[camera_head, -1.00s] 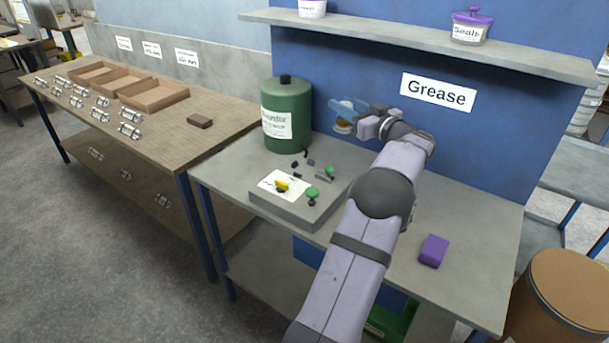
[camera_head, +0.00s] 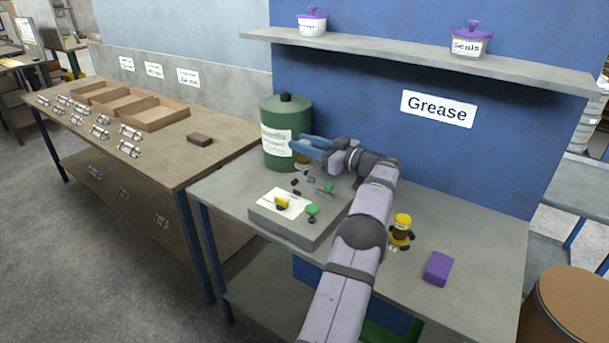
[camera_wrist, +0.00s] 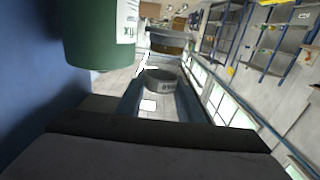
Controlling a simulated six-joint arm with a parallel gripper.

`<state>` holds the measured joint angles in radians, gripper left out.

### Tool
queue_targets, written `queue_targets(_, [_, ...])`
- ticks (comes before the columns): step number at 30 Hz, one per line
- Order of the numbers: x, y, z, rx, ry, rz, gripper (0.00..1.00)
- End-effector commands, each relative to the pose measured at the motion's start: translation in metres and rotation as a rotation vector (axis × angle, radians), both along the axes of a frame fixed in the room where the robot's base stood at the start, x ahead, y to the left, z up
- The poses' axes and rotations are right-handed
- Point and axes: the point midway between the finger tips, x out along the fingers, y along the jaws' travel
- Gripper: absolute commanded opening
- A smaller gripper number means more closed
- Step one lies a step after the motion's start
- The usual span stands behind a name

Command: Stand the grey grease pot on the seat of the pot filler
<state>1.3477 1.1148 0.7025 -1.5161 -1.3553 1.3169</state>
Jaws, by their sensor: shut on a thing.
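A small grey pot (camera_wrist: 165,84) with a pale label and dark top shows between the two blue fingers in the wrist view. My gripper (camera_head: 302,149) is shut on the pot, held above the bench beside the green drum. A brownish rounded thing (camera_wrist: 168,40) stands by the fingertips in the wrist view. A small brownish-yellow part (camera_head: 303,163) shows just under the fingers in the head view; I cannot tell whether it belongs to the pot. I cannot tell for sure which thing is the pot filler, and its seat is not clearly visible.
The green drum (camera_head: 285,112) stands close to the fingers. A grey block with a white sheet and green knobs (camera_head: 300,232) lies in front. A yellow-and-black device (camera_head: 402,230) and purple block (camera_head: 438,268) are to the right. A shelf (camera_head: 400,58) runs above.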

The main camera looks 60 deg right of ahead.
Motion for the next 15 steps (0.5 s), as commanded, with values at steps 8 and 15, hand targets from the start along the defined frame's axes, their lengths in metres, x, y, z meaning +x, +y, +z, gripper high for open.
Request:
queue_targets(8, [0.000, 0.000, -0.036, 0.001, -0.001, -0.001, 0.05])
queue_targets(15, [0.000, 0.000, -0.041, 0.000, -0.001, -0.001, 0.05])
